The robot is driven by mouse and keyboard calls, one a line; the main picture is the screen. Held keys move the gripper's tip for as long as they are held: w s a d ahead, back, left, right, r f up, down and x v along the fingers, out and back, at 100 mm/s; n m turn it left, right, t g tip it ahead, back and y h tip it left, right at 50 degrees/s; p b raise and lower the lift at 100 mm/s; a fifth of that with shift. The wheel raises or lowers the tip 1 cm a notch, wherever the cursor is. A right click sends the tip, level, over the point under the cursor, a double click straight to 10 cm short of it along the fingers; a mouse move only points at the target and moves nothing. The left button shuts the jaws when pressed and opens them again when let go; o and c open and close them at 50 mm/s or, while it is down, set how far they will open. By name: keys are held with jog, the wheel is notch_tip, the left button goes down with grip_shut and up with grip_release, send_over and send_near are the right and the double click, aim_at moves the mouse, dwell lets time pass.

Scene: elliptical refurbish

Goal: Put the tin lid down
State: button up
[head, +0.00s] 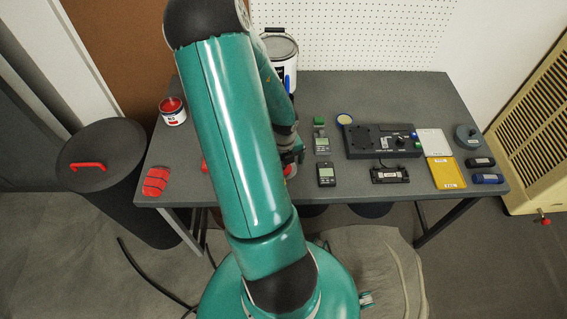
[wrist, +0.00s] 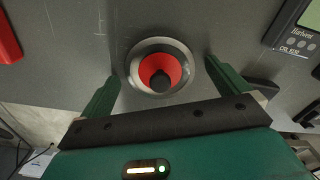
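The tin lid (wrist: 135,68) is a pale metal ring with a red middle and a dark round knob. It appears to lie flat on the grey table, and part of it shows beside my gripper in the head view (head: 290,171). My gripper (wrist: 163,65) is open, its two green fingers on either side of the lid, with a visible gap at each side. The red tin (head: 173,117) stands at the table's left back, open at the top with red inside. My arm hides part of the table in the head view.
On the grey table (head: 240,195), a red pad (head: 156,181) lies at front left and a white bucket (head: 282,62) stands at the back. Handheld meters (head: 326,175) lie right of the lid, then a black device (head: 375,141) and a yellow tray (head: 447,172).

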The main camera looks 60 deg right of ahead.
notch_tip(320, 180, up, 12)
jog(key=shift+r, duration=0.2)
dwell(0.5)
jog(key=w+a+r+n+t+y, duration=0.1)
jog(key=w+a+r+n+t, duration=0.1)
jog(key=w+a+r+n, duration=0.6)
jog(key=w+a+r+n+t, duration=0.1)
jog(key=w+a+r+n, duration=0.2)
jog(key=w+a+n, duration=0.55)
jog(key=s+a+r+n+t, duration=0.1)
jog(key=a+r+n, duration=0.3)
jog(key=n, duration=0.5)
jog(key=s+a+r+n, duration=0.3)
jog(key=a+r+n, duration=0.1)
jog(key=a+n, duration=0.5)
jog(key=s+a+r+n+t+h, duration=0.1)
jog(key=a+r+n, duration=0.3)
jog(key=n, duration=0.5)
jog(key=s+a, duration=0.1)
jog(key=a, duration=0.1)
jog(key=shift+a+r+n+t, duration=0.15)
jog(key=shift+a+n+t, duration=0.15)
jog(key=shift+n, duration=0.05)
jog(key=shift+s, duration=0.1)
